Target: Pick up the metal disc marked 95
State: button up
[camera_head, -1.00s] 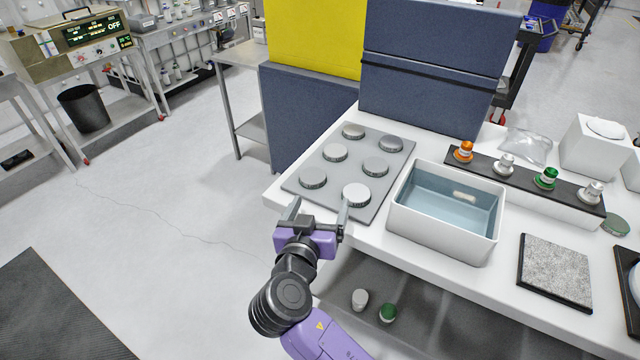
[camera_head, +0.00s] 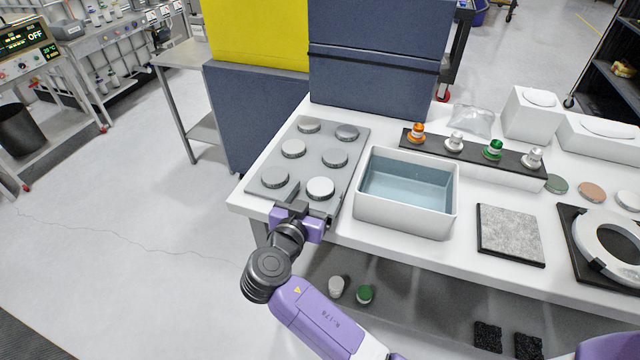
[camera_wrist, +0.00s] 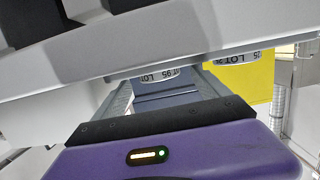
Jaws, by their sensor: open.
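Several round metal discs sit in two columns on a grey plate (camera_head: 303,160) on the white table. In the wrist view, one disc carries a label reading 95 LOT (camera_wrist: 158,76). A second labelled disc (camera_wrist: 240,58) is to its right, its number partly cut off. In the head view the labels are too small to read, so I cannot tell which disc is the 95. My gripper (camera_head: 292,199) is open at the plate's front edge, close to the front-left disc (camera_head: 275,177) and front-right disc (camera_head: 320,189). I see nothing held. Its fingers partly hide the plate.
A white open bin (camera_head: 405,214) stands right of the plate. Behind it, a black strip holds several capped pieces (camera_head: 493,150). A blue partition (camera_head: 375,60) and a yellow panel (camera_head: 257,32) rise behind the plate. A grey textured pad (camera_head: 510,235) lies to the right.

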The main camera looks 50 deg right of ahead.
jog(key=shift+w+d+f, duration=0.15)
jog(key=shift+w+d, duration=0.1)
jog(key=shift+d, duration=0.35)
jog(key=c, duration=1.6)
